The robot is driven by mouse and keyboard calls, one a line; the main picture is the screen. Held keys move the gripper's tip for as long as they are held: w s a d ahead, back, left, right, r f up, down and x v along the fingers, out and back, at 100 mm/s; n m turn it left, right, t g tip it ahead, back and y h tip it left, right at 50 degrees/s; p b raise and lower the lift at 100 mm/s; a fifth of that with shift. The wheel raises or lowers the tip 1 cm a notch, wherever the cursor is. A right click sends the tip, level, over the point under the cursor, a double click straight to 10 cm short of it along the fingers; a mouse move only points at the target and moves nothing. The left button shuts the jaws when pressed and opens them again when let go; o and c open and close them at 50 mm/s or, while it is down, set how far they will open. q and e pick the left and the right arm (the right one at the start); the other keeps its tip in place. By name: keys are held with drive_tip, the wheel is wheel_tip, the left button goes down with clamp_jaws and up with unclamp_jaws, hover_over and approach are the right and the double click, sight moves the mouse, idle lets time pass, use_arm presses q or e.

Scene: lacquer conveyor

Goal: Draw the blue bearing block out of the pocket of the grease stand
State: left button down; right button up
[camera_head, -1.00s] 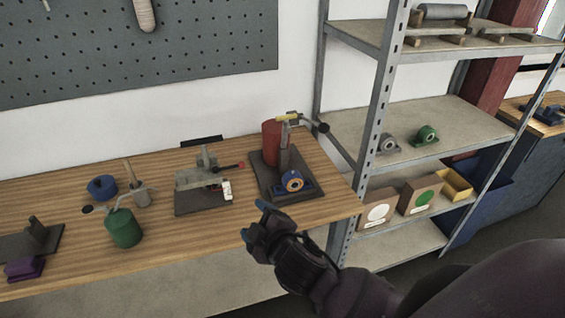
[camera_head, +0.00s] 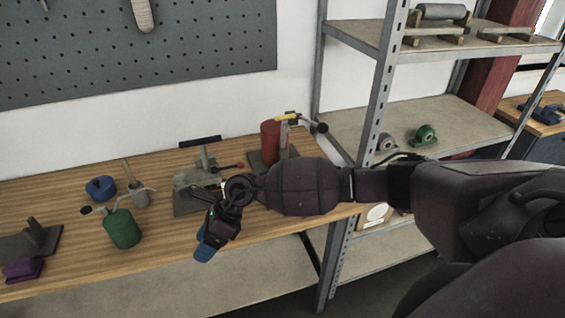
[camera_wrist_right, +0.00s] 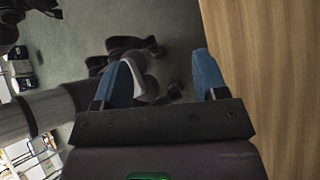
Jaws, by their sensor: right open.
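The grease stand (camera_head: 256,160), a dark plate with a red cylinder (camera_head: 270,141) and a yellow-topped lever (camera_head: 288,117), is at the right end of the wooden bench in the head view. My right arm covers its front part. The blue bearing block and the pocket are hidden behind that arm. My right gripper (camera_head: 204,246) is at the bench's front edge, left of the stand. In the right wrist view the right gripper (camera_wrist_right: 163,82) is open, its blue fingers apart and nothing between them. My left gripper is not in view.
A grey press (camera_head: 190,180), a green oil can (camera_head: 122,229), a blue round part (camera_head: 101,188) and a purple block (camera_head: 22,270) stand on the bench (camera_head: 165,265). A metal shelf (camera_head: 450,127) with a green bearing block (camera_head: 425,134) is at the right. The bench front is mostly clear.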

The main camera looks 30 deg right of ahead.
drive_tip(key=w+d+h, duration=0.2)
drive_tip(key=d, duration=0.3)
drive_tip(key=w+d+n+h, duration=0.1)
drive_tip(key=w+d+h, duration=0.1)
drive_tip(key=d, duration=0.3)
drive_tip(key=w+d+n+h, duration=0.1)
drive_tip(key=w+d+h, duration=0.1)
drive_tip(key=d, duration=0.3)
drive_tip(key=shift+h, duration=0.9)
drive_tip(key=w+d+r+h, duration=0.1)
drive_tip(key=d+r, duration=0.1)
drive_tip(key=d, duration=0.2)
drive_tip(key=w+d+r+h, duration=0.1)
drive_tip(key=d+r+h, duration=0.1)
drive_tip(key=d, duration=0.2)
drive_tip(key=w+d+r+h, duration=0.1)
drive_tip(key=d+h, duration=0.1)
drive_tip(key=d, duration=0.2)
drive_tip(key=shift+w+r+g, duration=0.3)
drive_tip(key=shift+r, duration=0.1)
drive_tip(key=shift+d+h, duration=0.2)
drive_tip(key=shift+h, duration=0.1)
drive_tip(key=shift+p+x, duration=0.4)
drive_tip(key=shift+x, duration=3.25)
drive_tip(key=c, duration=1.2)
drive_tip(key=o, duration=0.5)
drive_tip(key=shift+r, duration=0.1)
drive_tip(key=c, duration=0.5)
